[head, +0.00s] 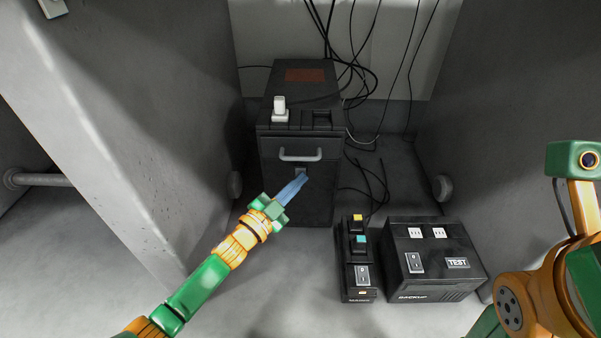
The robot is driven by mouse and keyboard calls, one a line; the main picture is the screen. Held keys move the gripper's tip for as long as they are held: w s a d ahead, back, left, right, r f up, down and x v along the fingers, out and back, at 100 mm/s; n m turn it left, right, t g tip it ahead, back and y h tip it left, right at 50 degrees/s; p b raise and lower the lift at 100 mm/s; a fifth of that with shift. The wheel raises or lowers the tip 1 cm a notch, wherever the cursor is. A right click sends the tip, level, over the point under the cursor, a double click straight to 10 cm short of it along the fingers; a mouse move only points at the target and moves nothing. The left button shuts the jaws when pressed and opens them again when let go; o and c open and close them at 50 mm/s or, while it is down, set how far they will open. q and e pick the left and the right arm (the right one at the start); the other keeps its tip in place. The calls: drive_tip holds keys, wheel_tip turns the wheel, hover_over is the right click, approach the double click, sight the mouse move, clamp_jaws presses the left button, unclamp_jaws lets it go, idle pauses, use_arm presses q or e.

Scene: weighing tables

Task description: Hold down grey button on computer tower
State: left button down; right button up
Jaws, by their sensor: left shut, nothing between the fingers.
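The dark computer tower (275,207) stands upright on the floor in the gap between two grey walls. A pale grey handle (301,154) is on its front. Just below the handle is a small greyish square (289,179) that looks like the button, partly hidden by my fingers. My left gripper (301,177) is shut and empty, with its blue fingers pointing up at this square. The tips appear to be at or touching it; I cannot tell whether it is pressed in. My right arm shows at the right edge, but its gripper is out of the picture.
A black box marked BACKUP (432,298) and a narrow black unit with yellow and teal buttons (347,287) stand on the floor at right. A white switch (280,112) sits on the tower. Black cables (368,80) hang behind. Grey walls stand close on both sides.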

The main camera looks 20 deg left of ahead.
idle(0.3)
use_arm(q)
drive_tip(key=shift+s+d+p, duration=0.2)
drive_tip(key=shift+s+p, duration=0.35)
drive_tip(key=shift+s, duration=0.2)
drive_tip(key=shift+s+d+p, duration=0.2)
drive_tip(key=shift+s+p, duration=0.25)
drive_tip(key=shift+s, duration=0.35)
drive_tip(key=shift+s+d+p, duration=0.25)
drive_tip(key=shift+s+p, duration=0.2)
drive_tip(key=shift+s, duration=0.35)
drive_tip(key=shift+s+d+p, duration=0.2)
drive_tip(key=shift+s+p, duration=0.25)
drive_tip(key=shift+s, duration=0.35)
